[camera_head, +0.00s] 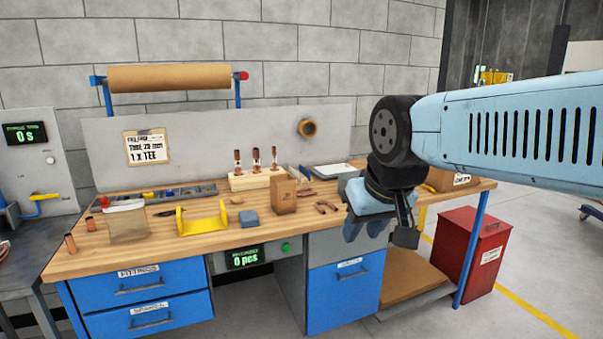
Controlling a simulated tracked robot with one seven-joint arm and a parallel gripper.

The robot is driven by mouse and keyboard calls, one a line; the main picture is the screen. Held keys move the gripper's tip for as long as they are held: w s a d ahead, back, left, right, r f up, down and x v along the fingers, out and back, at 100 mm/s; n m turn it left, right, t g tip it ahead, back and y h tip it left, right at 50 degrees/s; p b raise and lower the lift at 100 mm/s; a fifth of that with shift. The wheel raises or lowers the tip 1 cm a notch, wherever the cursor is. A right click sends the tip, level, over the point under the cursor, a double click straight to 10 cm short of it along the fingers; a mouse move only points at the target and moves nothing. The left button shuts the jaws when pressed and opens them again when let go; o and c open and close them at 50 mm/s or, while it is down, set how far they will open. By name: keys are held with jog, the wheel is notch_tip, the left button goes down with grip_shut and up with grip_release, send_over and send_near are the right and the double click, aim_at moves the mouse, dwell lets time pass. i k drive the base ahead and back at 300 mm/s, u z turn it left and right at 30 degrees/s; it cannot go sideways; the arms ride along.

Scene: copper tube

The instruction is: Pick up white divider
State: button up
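I cannot clearly make out a white divider. A pale strip (125,205) lies across the top of a brown paper bag or box (128,226) at the left front of the workbench. A flat white tray-like piece (333,170) lies at the back right of the bench. My gripper (404,236) hangs at the bench's right front, right of both pale things and apart from them. Its fingers are dark and seen from the side, so their opening is hidden. I see nothing held in it.
The wooden workbench (270,227) holds a yellow bracket (203,226), a blue block (250,218), a brown carton (284,196) and copper fittings in a wooden rack (250,181). A red bin (472,254) stands right of the bench. Clear floor lies beyond it.

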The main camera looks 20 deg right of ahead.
aim_at(292, 171)
jog(key=z, duration=0.35)
jog(key=i, duration=1.6)
jog(key=u, duration=0.5)
jog(key=k, duration=0.8)
jog(key=u, duration=0.1)
jog(key=i, duration=1.05)
jog(key=z, duration=0.05)
